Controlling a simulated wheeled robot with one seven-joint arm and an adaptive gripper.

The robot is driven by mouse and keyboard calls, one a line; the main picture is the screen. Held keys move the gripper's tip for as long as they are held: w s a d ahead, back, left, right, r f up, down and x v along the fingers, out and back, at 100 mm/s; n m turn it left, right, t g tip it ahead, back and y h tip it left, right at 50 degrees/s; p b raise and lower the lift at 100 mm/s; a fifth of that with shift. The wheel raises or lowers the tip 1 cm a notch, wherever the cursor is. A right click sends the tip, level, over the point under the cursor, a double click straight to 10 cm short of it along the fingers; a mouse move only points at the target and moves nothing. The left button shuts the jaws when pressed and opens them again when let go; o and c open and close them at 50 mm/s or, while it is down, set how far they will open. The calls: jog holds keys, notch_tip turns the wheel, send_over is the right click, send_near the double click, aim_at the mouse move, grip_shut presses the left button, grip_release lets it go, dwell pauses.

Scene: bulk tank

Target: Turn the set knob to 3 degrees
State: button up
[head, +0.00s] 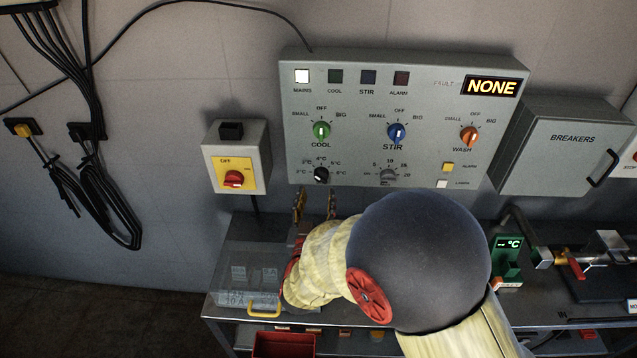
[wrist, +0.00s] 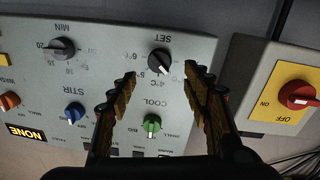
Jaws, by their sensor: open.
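The set knob (head: 321,175) is a small black knob at the lower left of the grey control panel, below the green COOL knob (head: 321,131). A scale in degrees C runs around it. In the wrist view, which is turned over, the set knob (wrist: 159,61) sits under the word SET. I cannot tell surely which number it points at. My gripper (head: 315,203) is open and empty, just below the knob in the head view. In the wrist view its fingertips (wrist: 160,71) lie on either side of the knob, apart from it. The fingers hide part of the scale.
The red-and-yellow main switch (head: 234,179) is on a box left of the panel, close to my gripper. The blue STIR knob (head: 397,133) and a grey MIN knob (head: 388,175) are to the right. A clear box (head: 248,270) stands on the bench below.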

aim_at(320, 180)
jog(key=w, duration=0.1)
jog(key=w+b, duration=0.1)
jog(key=w, duration=0.3)
jog(key=shift+w+d+f, duration=0.1)
jog(key=shift+d, duration=0.25)
jog(key=shift+w, duration=0.7)
jog(key=shift+c, duration=0.9)
jog(key=shift+b, duration=0.3)
jog(key=c, duration=1)
